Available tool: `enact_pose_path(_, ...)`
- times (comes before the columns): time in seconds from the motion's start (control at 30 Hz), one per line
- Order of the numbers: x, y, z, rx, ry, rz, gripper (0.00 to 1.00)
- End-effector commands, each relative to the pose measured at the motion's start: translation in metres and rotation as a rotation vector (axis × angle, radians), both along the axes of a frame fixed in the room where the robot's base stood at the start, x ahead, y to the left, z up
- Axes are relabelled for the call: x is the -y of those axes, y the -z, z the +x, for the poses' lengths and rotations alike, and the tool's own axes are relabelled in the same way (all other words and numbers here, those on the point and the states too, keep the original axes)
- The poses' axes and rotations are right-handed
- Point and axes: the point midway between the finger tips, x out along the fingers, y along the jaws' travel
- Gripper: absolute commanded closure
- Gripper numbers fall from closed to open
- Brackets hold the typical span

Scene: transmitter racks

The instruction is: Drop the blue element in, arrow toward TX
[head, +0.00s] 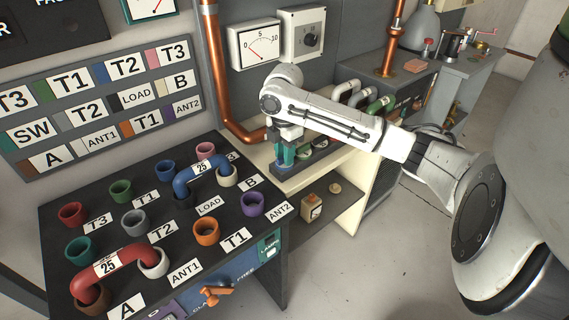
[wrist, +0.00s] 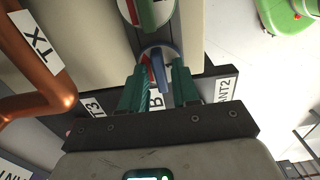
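The blue element (wrist: 173,53) shows in the wrist view as a blue-rimmed round piece with a red and blue upright plate across it. My gripper (wrist: 160,72) has one teal finger on each side of that plate, with a gap beside the plate, so it looks open. In the head view my gripper (head: 285,156) points down at the near end of a dark holder (head: 312,168) on the cream bench, and it hides most of the element. I cannot make out the arrow. A TX label (wrist: 38,45) is on the copper pipe (wrist: 25,70), left of my gripper in the wrist view.
A green and red round element (wrist: 150,12) lies just beyond the blue one. A black patch panel (head: 160,245) with coloured sockets, a red link (head: 125,256) and a blue link (head: 190,177) stands left of the bench. A meter (head: 255,44) hangs behind.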

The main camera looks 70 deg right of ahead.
Motion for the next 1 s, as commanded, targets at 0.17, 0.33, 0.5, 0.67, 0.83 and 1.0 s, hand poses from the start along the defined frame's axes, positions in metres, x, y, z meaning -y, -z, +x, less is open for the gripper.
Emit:
enact_pose_path(0.17,0.000,0.000,0.000,0.000,0.000,0.000,0.87)
enact_pose_path(0.33,0.000,0.000,0.000,0.000,0.000,0.000,1.00)
enact_pose_path(0.5,0.000,0.000,0.000,0.000,0.000,0.000,1.00)
enact_pose_path(0.67,0.000,0.000,0.000,0.000,0.000,0.000,1.00)
enact_pose_path(0.83,0.000,-0.004,0.000,0.001,0.000,-0.001,1.00)
enact_pose_path(1.0,0.000,-0.018,0.001,0.002,-0.001,-0.001,1.00)
